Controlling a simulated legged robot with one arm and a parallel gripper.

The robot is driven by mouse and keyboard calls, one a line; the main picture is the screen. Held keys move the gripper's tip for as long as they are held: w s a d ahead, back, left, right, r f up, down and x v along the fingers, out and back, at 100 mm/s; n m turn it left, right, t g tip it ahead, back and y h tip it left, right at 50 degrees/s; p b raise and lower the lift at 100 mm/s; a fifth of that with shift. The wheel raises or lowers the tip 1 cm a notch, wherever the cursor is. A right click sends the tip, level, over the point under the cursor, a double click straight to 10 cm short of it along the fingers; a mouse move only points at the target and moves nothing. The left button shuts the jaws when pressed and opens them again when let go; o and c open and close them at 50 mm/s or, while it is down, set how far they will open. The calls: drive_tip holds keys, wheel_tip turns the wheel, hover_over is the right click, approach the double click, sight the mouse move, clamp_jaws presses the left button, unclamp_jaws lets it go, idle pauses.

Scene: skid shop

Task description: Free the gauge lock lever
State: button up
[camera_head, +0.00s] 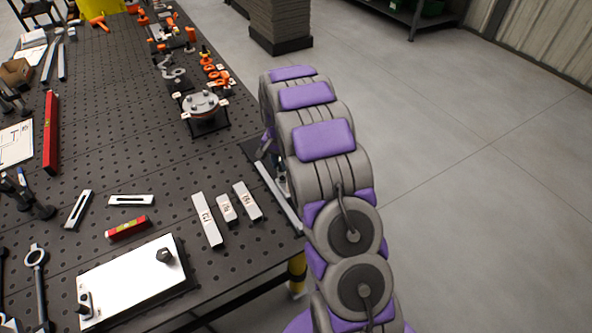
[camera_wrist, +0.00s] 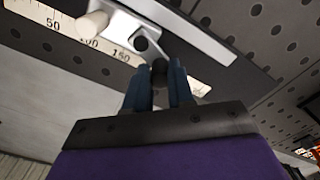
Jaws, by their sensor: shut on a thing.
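My gripper (camera_wrist: 160,76) shows in the wrist view with its two blue fingers close together around a small dark rounded piece (camera_wrist: 159,70), which looks like the end of the gauge lock lever. A scale (camera_wrist: 50,18) marked 50, 100 and 150 lies behind. In the head view a long metal bar (camera_head: 277,196) lies at the table's right edge; my arm mostly hides the gripper and lever there.
The perforated black table (camera_head: 150,160) holds three labelled metal blocks (camera_head: 226,207), a white plate (camera_head: 130,283), a red level (camera_head: 51,130) and a round flange (camera_head: 201,104) near my arm. Open floor (camera_head: 450,190) lies to the right.

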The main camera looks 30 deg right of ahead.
drive_tip(key=shift+a, duration=0.2)
drive_tip(key=shift+a, duration=0.15)
drive_tip(key=o, duration=0.8)
drive_tip(key=shift+a, duration=0.15)
drive_tip(key=shift+o, duration=0.3)
drive_tip(key=shift+o, duration=0.8)
drive_tip(key=shift+r, duration=0.1)
wheel_tip(320, 180, up, 7)
drive_tip(key=p, duration=0.2)
drive_tip(key=shift+p, duration=0.3)
